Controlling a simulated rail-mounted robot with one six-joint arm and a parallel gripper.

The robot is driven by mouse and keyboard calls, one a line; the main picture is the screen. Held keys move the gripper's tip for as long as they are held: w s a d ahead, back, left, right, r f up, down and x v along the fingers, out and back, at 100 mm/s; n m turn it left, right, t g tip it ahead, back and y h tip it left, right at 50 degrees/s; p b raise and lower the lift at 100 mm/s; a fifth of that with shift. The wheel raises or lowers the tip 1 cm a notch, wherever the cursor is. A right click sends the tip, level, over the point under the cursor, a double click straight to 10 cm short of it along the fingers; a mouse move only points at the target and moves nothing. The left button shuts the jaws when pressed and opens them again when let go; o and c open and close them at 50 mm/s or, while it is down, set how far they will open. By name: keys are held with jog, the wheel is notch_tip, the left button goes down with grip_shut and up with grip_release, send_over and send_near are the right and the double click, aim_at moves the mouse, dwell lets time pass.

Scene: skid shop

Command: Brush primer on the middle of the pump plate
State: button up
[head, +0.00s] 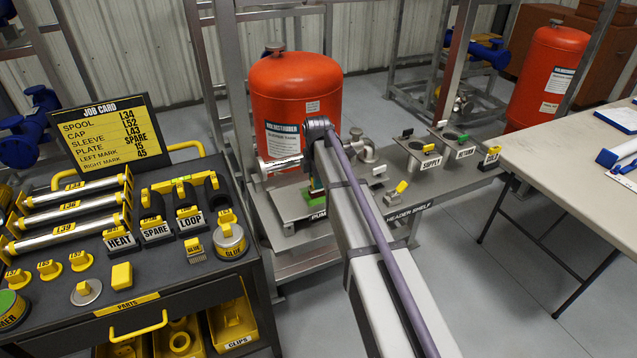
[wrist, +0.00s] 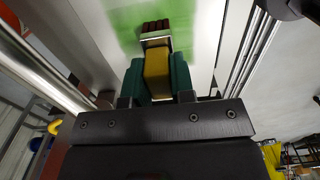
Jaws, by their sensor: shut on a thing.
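The pump plate (head: 288,207) is a grey plate in front of the red vessel, with a PUMP label on its front edge, partly hidden by my arm. In the wrist view the pale plate (wrist: 95,28) carries a green patch (wrist: 125,14). My gripper (wrist: 158,78) has green fingers shut on the yellow handle of a brush (wrist: 157,62). The brush has a metal ferrule and dark red bristles, which lie over the green patch; I cannot tell if they touch it. In the head view my arm mostly hides the gripper and brush.
A cart (head: 190,268) with yellow-handled parts and a job card (head: 103,142) stands at the left. The primer tin (head: 10,303) has a green top and is cut by the left edge. The red vessel (head: 295,92) stands close behind the plate. A header shelf (head: 440,186) extends right.

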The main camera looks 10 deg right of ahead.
jog(key=shift+w+a, duration=0.15)
jog(key=shift+w, duration=0.75)
jog(key=shift+w+a, duration=0.2)
jog(key=shift+w, duration=0.7)
jog(key=shift+w+a, duration=0.15)
jog(key=shift+w, duration=0.75)
jog(key=shift+w+d, duration=0.15)
jog(key=shift+d, duration=0.65)
jog(key=shift+s+d, duration=0.2)
jog(key=shift+s, duration=1)
jog(key=shift+s+d, duration=0.2)
jog(key=shift+s, duration=0.95)
jog(key=shift+s+d, duration=0.2)
jog(key=shift+s, duration=1)
jog(key=shift+w+d, duration=0.15)
jog(key=shift+d, duration=0.6)
jog(key=shift+w+a, duration=0.2)
jog(key=shift+w, duration=0.95)
jog(key=shift+w+a, duration=0.2)
jog(key=shift+w, duration=1)
jog(key=shift+w+a, duration=0.2)
jog(key=shift+w, duration=0.95)
jog(key=shift+w+d, duration=0.15)
jog(key=shift+d, duration=0.65)
jog(key=shift+s+d, duration=0.2)
jog(key=shift+s, duration=0.95)
jog(key=shift+s+d, duration=0.2)
jog(key=shift+s, duration=1)
jog(key=shift+s+d, duration=0.2)
jog(key=shift+s, duration=0.95)
